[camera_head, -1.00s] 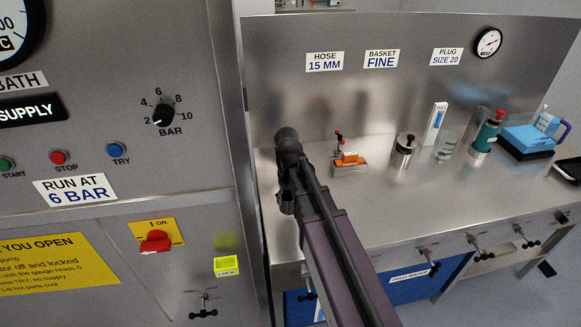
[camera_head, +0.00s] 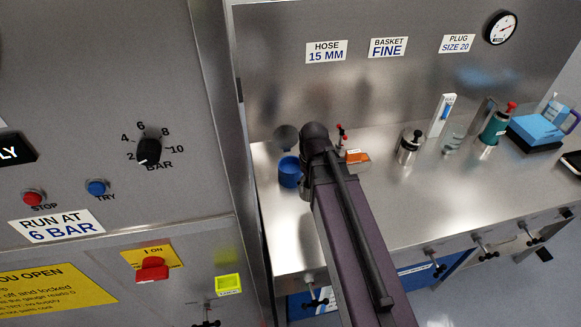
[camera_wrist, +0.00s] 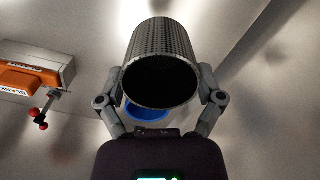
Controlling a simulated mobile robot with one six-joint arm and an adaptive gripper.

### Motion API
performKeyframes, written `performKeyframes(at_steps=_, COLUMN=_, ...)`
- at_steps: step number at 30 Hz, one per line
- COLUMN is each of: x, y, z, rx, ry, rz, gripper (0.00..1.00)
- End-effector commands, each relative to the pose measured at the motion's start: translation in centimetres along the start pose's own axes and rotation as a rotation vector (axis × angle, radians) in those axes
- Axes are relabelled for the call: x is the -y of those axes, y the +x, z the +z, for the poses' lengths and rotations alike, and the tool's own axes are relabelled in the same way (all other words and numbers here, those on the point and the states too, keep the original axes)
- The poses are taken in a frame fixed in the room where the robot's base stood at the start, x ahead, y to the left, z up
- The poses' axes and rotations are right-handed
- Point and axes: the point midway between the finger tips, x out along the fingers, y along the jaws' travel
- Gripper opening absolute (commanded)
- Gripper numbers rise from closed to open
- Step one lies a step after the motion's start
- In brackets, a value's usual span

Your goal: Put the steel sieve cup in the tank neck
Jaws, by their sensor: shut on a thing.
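The steel sieve cup (camera_wrist: 162,55) is a dark perforated cylinder held between the two fingers of my gripper (camera_wrist: 163,88) in the wrist view. The fingers press on it from both sides, and its dark open end faces the camera. In the head view my arm covers the gripper, and I cannot make out the cup for certain. I cannot identify the tank neck in either view.
A blue round container (camera_head: 290,172) stands on the steel bench left of my arm. An orange block on a metal holder (camera_head: 356,157), a steel canister (camera_head: 408,147) and a green bottle (camera_head: 495,126) stand to the right. A control panel (camera_head: 100,130) bounds the left. The bench front is clear.

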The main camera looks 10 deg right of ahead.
Motion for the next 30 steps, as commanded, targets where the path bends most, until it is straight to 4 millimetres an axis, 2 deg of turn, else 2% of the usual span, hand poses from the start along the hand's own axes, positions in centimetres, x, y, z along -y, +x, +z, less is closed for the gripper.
performKeyframes(at_steps=8, x=-0.1, y=0.0, z=0.0, rx=0.0, ry=0.001, rz=0.0, gripper=0.37)
performKeyframes(at_steps=14, x=-0.3, y=0.1, z=-1.1, rx=0.0, ry=0.001, rz=0.0, gripper=0.37)
performKeyframes(at_steps=19, x=-0.9, y=0.4, z=-3.4, rx=0.0, ry=0.002, rz=0.0, gripper=0.37)
performKeyframes(at_steps=30, x=-2.5, y=1.1, z=-10.3, rx=0.0, ry=0.002, rz=0.0, gripper=0.37)
